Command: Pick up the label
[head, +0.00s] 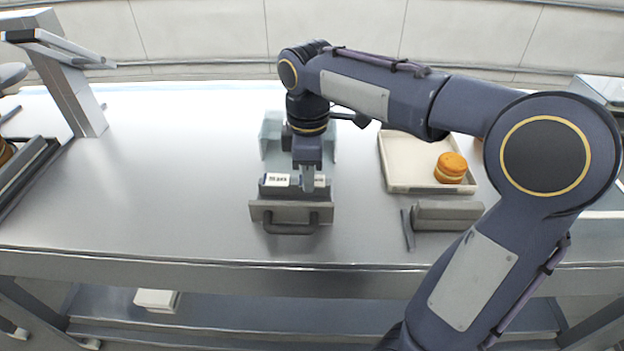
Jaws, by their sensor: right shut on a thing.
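My right gripper (308,182) points down over a small dark holder (291,192) near the middle of the table. Its jaws are shut on a label. White labels with dark print lie at the holder; one label (278,179) shows left of the fingers, and another white piece (319,180) shows just right of them. The fingers hide part of the labels, so I cannot tell exactly where the held one ends or whether it is clear of the holder. My left gripper is not in view.
A grey plate with a handle (291,212) is at the holder's front. A clear panel (271,135) stands behind. A white tray (404,178) with an orange filled round (450,168) is to the right, near a grey block (448,215). The left-centre table (170,190) is clear.

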